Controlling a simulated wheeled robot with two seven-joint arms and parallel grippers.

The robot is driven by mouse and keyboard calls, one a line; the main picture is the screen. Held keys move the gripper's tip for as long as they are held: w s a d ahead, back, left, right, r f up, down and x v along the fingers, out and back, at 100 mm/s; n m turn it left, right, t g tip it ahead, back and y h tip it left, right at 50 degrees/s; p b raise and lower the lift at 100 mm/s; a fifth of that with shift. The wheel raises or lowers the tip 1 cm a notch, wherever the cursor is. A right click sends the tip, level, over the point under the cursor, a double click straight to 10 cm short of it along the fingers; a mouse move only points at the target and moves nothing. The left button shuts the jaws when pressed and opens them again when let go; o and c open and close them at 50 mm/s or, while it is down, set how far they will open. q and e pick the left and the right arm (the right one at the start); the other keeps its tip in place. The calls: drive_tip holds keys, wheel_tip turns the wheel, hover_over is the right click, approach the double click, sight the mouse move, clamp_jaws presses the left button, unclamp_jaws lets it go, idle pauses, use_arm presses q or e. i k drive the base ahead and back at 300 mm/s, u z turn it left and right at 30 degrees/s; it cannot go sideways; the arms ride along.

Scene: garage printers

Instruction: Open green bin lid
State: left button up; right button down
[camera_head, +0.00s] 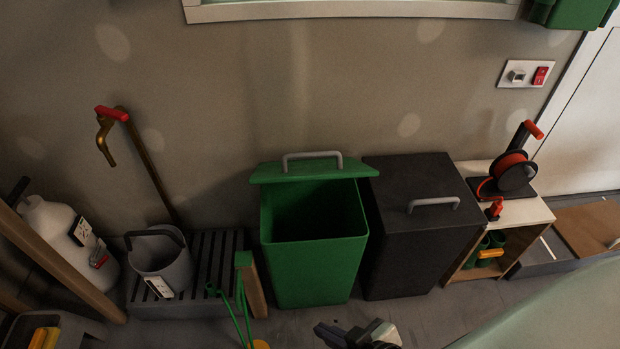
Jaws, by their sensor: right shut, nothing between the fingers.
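The green bin (312,271) stands on the floor against the wall, in the middle of the view. Its green lid (262,175), with a grey handle (312,155), is at the back of the rim, swung away from the front. The bin's dark inside shows and looks empty. My right gripper (335,334) is at the bottom edge of the view, in front of the bin and apart from it. It is shut and holds nothing. Its rear part is cut off by the frame. My left gripper is not in view.
A black bin (423,245) with a shut lid stands close on the right. Beyond it is a small shelf (515,212) with an orange cable reel (513,170). On the left are a grey bucket (160,258) on a slatted drain (215,265), and a tap (107,135).

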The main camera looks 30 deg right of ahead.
sight(338, 168)
drive_tip(key=u, duration=0.2)
drive_tip(key=k, duration=0.3)
drive_tip(key=z, duration=0.9)
